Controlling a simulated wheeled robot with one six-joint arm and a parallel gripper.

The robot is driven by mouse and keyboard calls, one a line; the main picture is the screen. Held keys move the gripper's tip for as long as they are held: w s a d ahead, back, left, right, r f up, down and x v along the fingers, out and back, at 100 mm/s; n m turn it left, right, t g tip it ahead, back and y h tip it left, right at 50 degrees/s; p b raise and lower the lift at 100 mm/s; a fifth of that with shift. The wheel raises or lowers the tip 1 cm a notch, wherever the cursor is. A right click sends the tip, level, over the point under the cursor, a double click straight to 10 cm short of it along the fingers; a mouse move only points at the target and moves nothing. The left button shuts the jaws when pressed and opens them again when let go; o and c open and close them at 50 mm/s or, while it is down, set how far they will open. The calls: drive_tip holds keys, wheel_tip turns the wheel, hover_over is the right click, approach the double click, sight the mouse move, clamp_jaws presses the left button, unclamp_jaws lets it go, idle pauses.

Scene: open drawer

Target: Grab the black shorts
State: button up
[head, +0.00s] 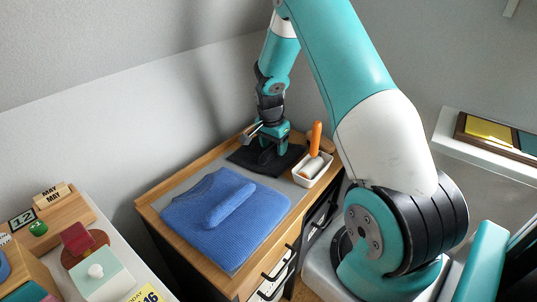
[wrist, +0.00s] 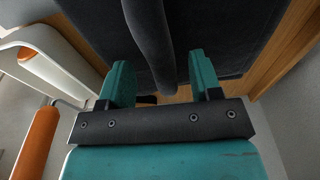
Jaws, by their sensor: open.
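The black shorts (head: 285,163) lie folded on the grey top of the wooden-edged cabinet, at its back right. In the wrist view the dark cloth (wrist: 225,35) fills the top, and a raised fold (wrist: 150,35) runs down between my fingers. My gripper (head: 268,153) points down at the shorts, close over them. In the wrist view my gripper (wrist: 160,75) has its two teal fingers apart, one on each side of the fold. I cannot tell whether the fingers touch the cloth. My wrist hides part of the shorts in the head view.
A folded blue garment (head: 250,212) lies in front of the shorts. Close to their right is a white tray (head: 301,181) with an orange-handled tool (head: 316,136). The wall is close behind. A side table (head: 125,272) with small items stands at the lower left.

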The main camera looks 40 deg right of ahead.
drive_tip(key=shift+f, duration=0.3)
clamp_jaws()
drive_tip(key=shift+r, duration=0.1)
